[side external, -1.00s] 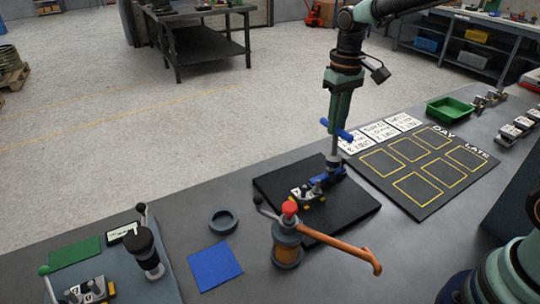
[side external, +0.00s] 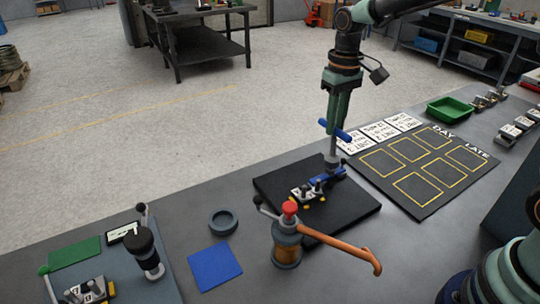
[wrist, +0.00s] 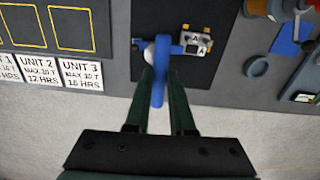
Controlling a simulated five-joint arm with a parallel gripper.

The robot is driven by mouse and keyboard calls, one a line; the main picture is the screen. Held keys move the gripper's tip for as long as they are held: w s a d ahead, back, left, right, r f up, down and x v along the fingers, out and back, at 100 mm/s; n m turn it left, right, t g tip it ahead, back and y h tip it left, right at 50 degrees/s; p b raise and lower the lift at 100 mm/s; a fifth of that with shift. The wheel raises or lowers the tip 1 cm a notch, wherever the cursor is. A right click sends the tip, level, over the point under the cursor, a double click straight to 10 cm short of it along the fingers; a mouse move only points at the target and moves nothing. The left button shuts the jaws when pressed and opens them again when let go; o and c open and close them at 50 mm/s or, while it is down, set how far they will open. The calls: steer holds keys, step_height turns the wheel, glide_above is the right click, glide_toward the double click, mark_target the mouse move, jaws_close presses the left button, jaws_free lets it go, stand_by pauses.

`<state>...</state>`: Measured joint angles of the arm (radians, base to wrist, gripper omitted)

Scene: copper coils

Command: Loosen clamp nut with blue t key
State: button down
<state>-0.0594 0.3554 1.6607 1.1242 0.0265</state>
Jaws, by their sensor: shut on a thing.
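The blue T key (side external: 335,131) stands upright over the black base plate (side external: 362,206), its grey shaft running down to the blue clamp (side external: 327,177). My gripper (side external: 337,122) is shut on the key's blue crossbar. In the wrist view my gripper (wrist: 160,88) has its two green fingers on either side of the blue bar (wrist: 159,72). A small block marked A (wrist: 196,43) sits at the blue clamp; it also shows in the side view (side external: 303,193). The clamp nut is hidden under the key's lower end.
An orange-handled tool with a red knob (side external: 288,230) stands in front of the plate. A blue mat (side external: 214,267) and a grey ring (side external: 223,221) lie to the left. The yellow-outlined board (side external: 418,205), written cards (side external: 379,131) and green tray (side external: 450,109) are to the right.

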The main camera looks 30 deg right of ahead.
steer(key=shift+f, duration=1.4)
stand_by(0.4)
